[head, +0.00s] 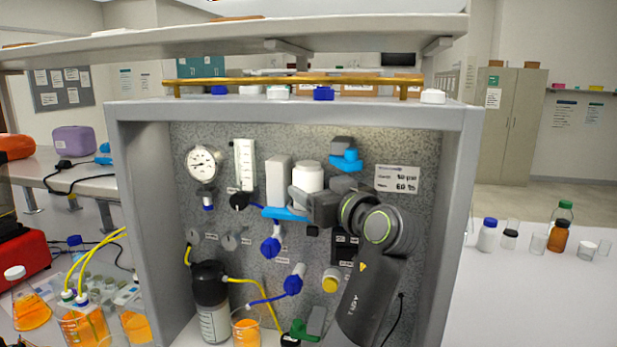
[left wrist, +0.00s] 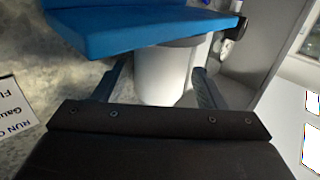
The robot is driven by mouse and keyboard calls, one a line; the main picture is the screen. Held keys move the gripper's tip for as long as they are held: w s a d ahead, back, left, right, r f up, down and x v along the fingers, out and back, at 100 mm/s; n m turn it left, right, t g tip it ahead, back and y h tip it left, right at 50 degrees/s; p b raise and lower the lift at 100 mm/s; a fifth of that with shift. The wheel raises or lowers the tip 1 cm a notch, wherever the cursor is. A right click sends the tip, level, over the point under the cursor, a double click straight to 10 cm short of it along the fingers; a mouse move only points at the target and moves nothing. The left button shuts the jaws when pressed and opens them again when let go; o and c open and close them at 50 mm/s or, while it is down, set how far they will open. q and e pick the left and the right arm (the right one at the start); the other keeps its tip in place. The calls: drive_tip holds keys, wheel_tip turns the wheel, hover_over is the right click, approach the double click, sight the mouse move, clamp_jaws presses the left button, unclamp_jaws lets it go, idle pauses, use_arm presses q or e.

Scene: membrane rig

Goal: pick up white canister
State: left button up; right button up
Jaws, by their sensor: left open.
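The white canister (head: 308,174) stands upright in front of the grey speckled back panel, at the middle of the rig. It also shows in the left wrist view (left wrist: 165,76), between the two fingers. My left gripper (head: 300,203) is at the lower part of the canister in the head view. It is open, with one finger on each side of the canister in the left wrist view (left wrist: 160,88). Whether either finger touches it, I cannot tell. The blue bracket (head: 284,213) sits at the canister's base; it fills the top of the left wrist view (left wrist: 140,28). My right gripper is not in view.
A white block (head: 278,181) stands close left of the canister. A blue-handled valve (head: 346,160) is at its upper right. A gauge (head: 203,164) and a flow meter (head: 244,164) are further left.

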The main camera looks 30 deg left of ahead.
use_arm(q)
drive_tip(key=shift+x, duration=1.05)
drive_tip(key=shift+s, duration=0.1)
drive_tip(key=shift+d, duration=0.1)
drive_tip(key=c, duration=0.9)
drive_tip(key=shift+r, duration=0.15)
